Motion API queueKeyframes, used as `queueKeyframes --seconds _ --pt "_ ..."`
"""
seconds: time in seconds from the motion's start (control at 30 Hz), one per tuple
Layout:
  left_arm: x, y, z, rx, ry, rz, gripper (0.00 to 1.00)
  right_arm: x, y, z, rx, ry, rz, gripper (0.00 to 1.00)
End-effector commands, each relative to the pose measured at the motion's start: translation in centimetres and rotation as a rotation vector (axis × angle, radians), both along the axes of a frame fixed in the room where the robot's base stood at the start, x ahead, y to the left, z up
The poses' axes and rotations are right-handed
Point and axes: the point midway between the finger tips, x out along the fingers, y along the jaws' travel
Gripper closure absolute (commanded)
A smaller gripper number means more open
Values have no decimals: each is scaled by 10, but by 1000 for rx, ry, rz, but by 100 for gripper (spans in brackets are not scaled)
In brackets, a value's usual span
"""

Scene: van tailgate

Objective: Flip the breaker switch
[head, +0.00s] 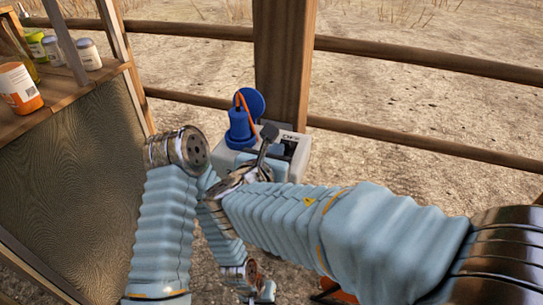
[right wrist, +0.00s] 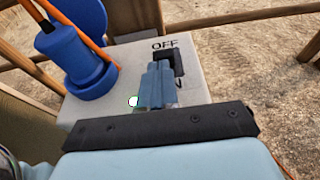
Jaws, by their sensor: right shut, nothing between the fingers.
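The breaker box (head: 229,157) is a pale grey box by the wooden post. It also fills the middle of the right wrist view (right wrist: 122,62). Its black switch (right wrist: 173,60) sits below the label "OFF"; an "N" shows lower down, the rest of that label covered. My right gripper (head: 269,132) is over the box's face. In the right wrist view its fingers (right wrist: 158,72) are shut and empty, overlapping the lower left of the switch. I cannot tell whether they touch it or which way it is set. My left gripper (head: 262,291) hangs low, small and partly hidden.
A blue plug (head: 240,128) with an orange cord (head: 242,100) stands at the box's left side. A wooden post (head: 283,60) and rails (head: 430,63) are behind. A shelf (head: 95,82) with several bottles and jars is at left.

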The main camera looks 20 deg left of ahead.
Motion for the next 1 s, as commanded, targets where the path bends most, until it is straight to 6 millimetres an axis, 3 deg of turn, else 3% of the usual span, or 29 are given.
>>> queueKeyframes --seconds 1.0 --pt "0 0 3 0 0 0 100 4 -3 6 0 0 0 100"
